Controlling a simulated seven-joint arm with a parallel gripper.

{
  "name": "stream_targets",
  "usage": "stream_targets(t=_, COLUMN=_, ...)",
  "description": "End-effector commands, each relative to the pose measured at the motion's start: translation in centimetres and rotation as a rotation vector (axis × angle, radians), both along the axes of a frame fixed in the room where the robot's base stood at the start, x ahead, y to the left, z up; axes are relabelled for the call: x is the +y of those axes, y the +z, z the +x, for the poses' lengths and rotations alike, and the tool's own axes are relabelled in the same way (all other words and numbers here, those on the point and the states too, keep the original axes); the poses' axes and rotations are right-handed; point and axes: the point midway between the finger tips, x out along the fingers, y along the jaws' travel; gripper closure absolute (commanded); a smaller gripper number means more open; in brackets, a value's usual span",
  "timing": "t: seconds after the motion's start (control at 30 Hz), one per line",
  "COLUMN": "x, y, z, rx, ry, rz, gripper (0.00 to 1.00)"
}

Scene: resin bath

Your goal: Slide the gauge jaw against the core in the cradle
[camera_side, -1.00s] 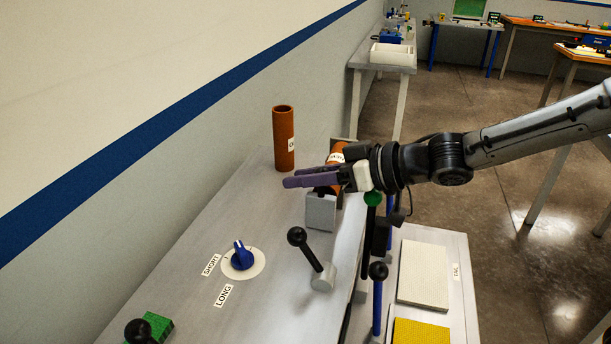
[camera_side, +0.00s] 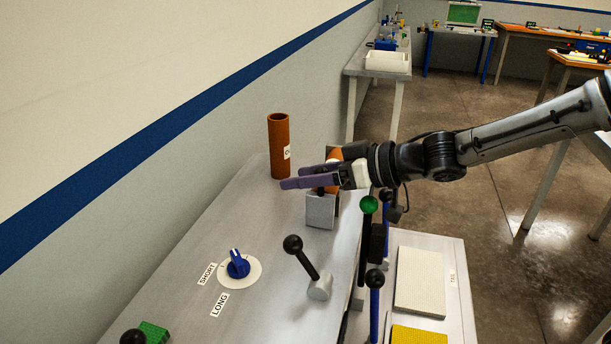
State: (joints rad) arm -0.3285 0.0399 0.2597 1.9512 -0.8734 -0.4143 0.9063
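The gauge jaw (camera_side: 320,213) is a grey block on the bench with a dark upright piece on top. My gripper (camera_side: 303,178) has purple fingers pointing left, close together over the jaw. They appear shut on the dark piece, though the grip itself is partly hidden. The orange core (camera_side: 335,154) lies just behind the jaw, mostly hidden by my gripper. The cradle under the core is largely hidden. I cannot tell whether the jaw touches the core.
An orange tube (camera_side: 279,150) stands upright behind my fingertips. A black-knobbed lever (camera_side: 301,256) and a blue SHORT/LONG dial (camera_side: 238,265) are nearer. A green-knobbed lever (camera_side: 369,205) stands right of the jaw. A side table (camera_side: 455,315) holds pale and yellow plates.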

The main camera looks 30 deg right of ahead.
Motion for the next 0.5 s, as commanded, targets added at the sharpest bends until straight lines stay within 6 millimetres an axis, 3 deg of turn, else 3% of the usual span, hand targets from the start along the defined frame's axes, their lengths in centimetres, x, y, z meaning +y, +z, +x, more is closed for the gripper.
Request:
stream_targets(t=0.27, x=-0.6, y=0.4, z=-0.7, rx=0.0, ry=-0.001, rz=0.001, gripper=0.36)
stream_targets(t=0.5, x=-3.3, y=2.2, z=-4.0, rx=-0.004, ry=-0.003, rz=0.0, gripper=0.36)
